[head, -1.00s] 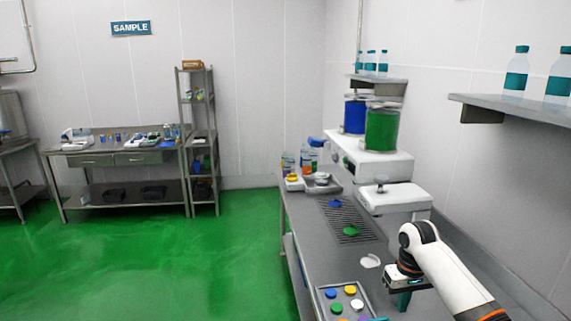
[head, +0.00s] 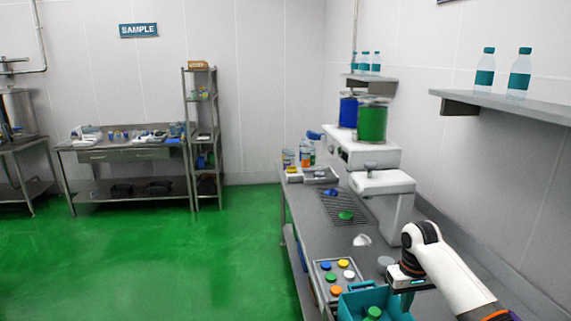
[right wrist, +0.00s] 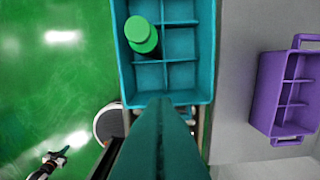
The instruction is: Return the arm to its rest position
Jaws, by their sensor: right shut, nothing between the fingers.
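My right arm comes in from the lower right of the head view. Its gripper (head: 407,296) is over the grey bench, beside the right edge of a teal crate (head: 345,307). In the right wrist view its teal fingers (right wrist: 160,102) are shut and empty, pointing at the crate's near rim (right wrist: 205,70). One green-capped bottle (right wrist: 141,36) stands in a left compartment; the other visible compartments look empty. An arm end with a teal tip, seemingly my left gripper (right wrist: 62,152), shows small at the lower left of the wrist view; its jaws are too small to read.
A purple crate (right wrist: 264,95) lies right of the teal one. White dispensers with blue (head: 348,112) and green (head: 372,123) tanks stand farther back. A wall shelf (head: 500,104) holds bottles. Green floor (head: 150,255) is clear at left.

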